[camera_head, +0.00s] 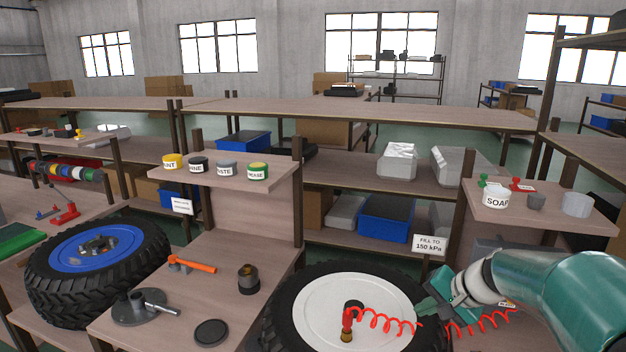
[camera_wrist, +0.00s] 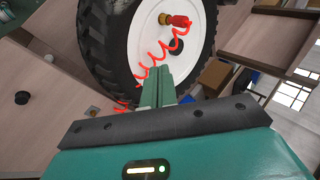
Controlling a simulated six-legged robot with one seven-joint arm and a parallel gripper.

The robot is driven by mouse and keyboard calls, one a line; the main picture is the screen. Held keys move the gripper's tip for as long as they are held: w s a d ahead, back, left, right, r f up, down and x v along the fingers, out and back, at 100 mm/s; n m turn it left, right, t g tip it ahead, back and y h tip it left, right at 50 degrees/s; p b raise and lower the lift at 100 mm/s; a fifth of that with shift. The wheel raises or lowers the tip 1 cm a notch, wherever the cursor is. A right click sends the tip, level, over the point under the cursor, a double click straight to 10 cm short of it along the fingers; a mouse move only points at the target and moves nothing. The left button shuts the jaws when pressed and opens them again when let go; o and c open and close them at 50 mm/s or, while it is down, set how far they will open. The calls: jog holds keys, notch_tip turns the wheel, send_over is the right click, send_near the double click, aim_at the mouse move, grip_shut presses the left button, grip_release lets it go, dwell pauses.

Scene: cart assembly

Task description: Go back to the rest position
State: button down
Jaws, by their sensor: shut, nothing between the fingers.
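My gripper (camera_head: 432,304) is at the lower right in the head view, at the end of my teal and white arm. In the wrist view its two green fingers (camera_wrist: 159,86) are together with nothing between them. A tyre with a white rim (camera_head: 352,306) is just left of the gripper and fills the top of the wrist view (camera_wrist: 165,50). A red coiled hose (camera_head: 385,322) with a brass and red fitting (camera_head: 347,328) crosses the rim and passes by my gripper. I cannot tell whether the gripper touches the hose or the tyre.
A blue-rimmed tyre (camera_head: 95,247) is at the left. A bench between the tyres holds an orange-handled tool (camera_head: 192,264), a dark cup (camera_head: 248,279) and a black disc (camera_head: 210,332). A shelf with a soap tub (camera_head: 496,198) is above my arm. A "FILL TO 150 kPa" sign (camera_head: 430,244) stands behind the gripper.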

jog(key=s+a+r+n+h, duration=0.2)
jog(key=s+a+n, duration=0.1)
jog(key=s, duration=0.9)
jog(key=s+a+r+n+h, duration=0.2)
jog(key=s+a+n+h, duration=0.1)
jog(key=s, duration=0.9)
jog(key=shift+a+r+n, duration=0.25)
jog(key=shift+a+n, duration=0.45)
jog(key=shift+a, duration=0.5)
